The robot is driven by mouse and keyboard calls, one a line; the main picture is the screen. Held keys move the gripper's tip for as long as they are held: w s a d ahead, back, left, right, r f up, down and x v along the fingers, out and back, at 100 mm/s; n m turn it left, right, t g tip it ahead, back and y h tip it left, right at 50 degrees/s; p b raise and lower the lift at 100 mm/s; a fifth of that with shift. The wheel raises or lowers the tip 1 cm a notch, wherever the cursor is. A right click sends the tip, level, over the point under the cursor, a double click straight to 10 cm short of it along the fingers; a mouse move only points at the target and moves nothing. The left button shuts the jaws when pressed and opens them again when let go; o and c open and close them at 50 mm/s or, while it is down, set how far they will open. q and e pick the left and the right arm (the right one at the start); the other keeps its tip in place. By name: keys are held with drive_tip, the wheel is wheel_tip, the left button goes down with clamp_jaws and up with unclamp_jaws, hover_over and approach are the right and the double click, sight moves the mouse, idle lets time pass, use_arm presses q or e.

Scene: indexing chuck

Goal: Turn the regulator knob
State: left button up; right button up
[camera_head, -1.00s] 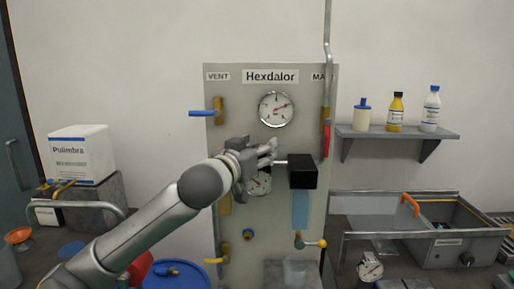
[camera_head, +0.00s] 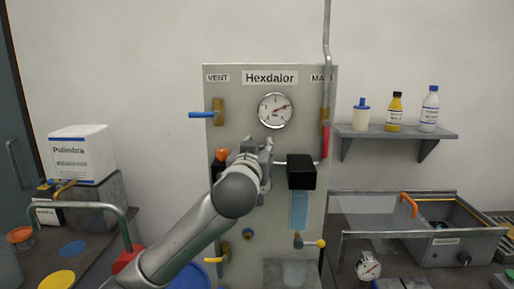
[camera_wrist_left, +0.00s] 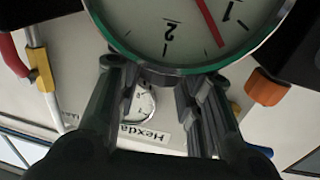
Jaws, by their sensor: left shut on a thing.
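My left gripper (camera_head: 252,150) is at the middle of the grey panel (camera_head: 284,225), with its fingers closed around the regulator knob, which is mostly hidden by the fingers and the gauge. In the left wrist view the two fingers (camera_wrist_left: 158,85) stand either side of the grip, against the rim of a green-rimmed gauge (camera_wrist_left: 175,25). That gauge has a red needle and is turned upside down in the picture. In the head view my arm covers it. My right gripper is not in view.
An orange knob (camera_head: 221,155) sits left of the gripper, and a black block (camera_head: 301,172) right of it. A large gauge (camera_head: 276,110) is above. A blue lever (camera_head: 202,114) and a red lever (camera_head: 325,141) flank the panel. A shelf with bottles (camera_head: 398,133) is at right.

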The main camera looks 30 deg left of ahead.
use_arm(q)
drive_tip(key=shift+n+g+y, duration=0.3)
drive_tip(key=shift+n+y, duration=0.2)
drive_tip(key=shift+y, duration=0.2)
drive_tip(key=o, duration=1)
drive_tip(key=shift+d, duration=0.1)
drive_tip(key=v, duration=1.2)
